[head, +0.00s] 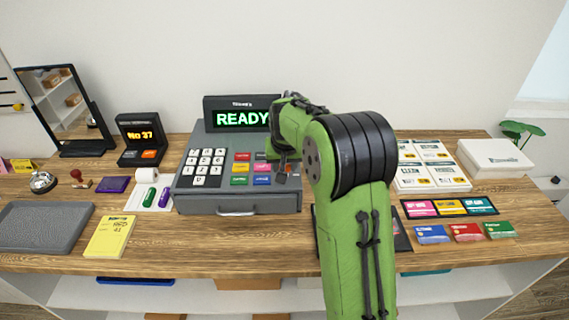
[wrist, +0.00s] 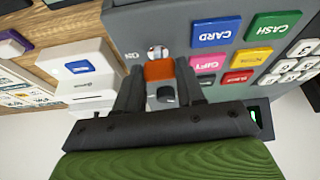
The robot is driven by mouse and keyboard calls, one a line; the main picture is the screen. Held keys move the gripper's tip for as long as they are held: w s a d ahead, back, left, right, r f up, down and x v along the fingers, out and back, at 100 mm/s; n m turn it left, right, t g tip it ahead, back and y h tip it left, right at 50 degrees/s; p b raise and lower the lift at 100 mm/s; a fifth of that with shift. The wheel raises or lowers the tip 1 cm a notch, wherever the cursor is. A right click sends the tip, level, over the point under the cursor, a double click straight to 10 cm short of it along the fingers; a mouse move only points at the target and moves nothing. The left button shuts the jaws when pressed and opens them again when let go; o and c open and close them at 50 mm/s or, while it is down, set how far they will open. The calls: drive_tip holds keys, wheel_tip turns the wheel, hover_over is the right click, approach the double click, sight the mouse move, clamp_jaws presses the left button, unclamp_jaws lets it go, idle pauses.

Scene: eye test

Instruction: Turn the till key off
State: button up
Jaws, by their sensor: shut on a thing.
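The grey till (head: 238,200) stands on the wooden counter, and its display (head: 242,119) reads READY in green. In the wrist view, the orange key (wrist: 158,71) sits on the till's grey top, beside the coloured CARD and GIFT buttons. My gripper (wrist: 161,75) is shut on the key, one dark finger on each side. Small white lettering shows on the till top to the left of the key, and part of it looks like ON.
White number keys (head: 207,166) and coloured buttons (head: 241,168) lie left of my gripper. Card boxes (head: 430,165) and coloured cards (head: 466,232) are on the right. A grey tray (head: 42,226) and yellow pad (head: 109,237) are on the left. My arm hides the counter right of the till.

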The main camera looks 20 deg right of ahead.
drive_tip(key=n+y, duration=0.1)
drive_tip(key=n, duration=0.3)
drive_tip(key=shift+d+n+y+p, duration=0.15)
drive_tip(key=shift+n+y+p, duration=0.15)
drive_tip(key=shift+y, duration=0.1)
drive_tip(key=n+y+p, duration=0.1)
drive_tip(key=n, duration=0.2)
drive_tip(key=shift+d+r+n, duration=0.1)
drive_tip(key=shift+n, duration=0.2)
drive_tip(key=n+y+p, duration=0.1)
drive_tip(key=n, duration=0.1)
drive_tip(key=n+g+p, duration=0.1)
drive_tip(key=n, duration=0.1)
drive_tip(key=shift+w+d+y+p, duration=0.1)
drive_tip(key=shift+y+p, duration=0.2)
drive_tip(key=shift+y, duration=0.1)
drive_tip(key=shift+w+n+g+y+p, duration=0.1)
drive_tip(key=shift+n+g+y+p, duration=0.2)
drive_tip(key=shift+n+p, duration=0.6)
drive_tip(key=shift+n+g+y+p, duration=0.2)
drive_tip(key=shift+n+g+p, duration=0.2)
drive_tip(key=shift+n, duration=1)
drive_tip(key=o, duration=1)
drive_tip(key=shift+o, duration=0.2)
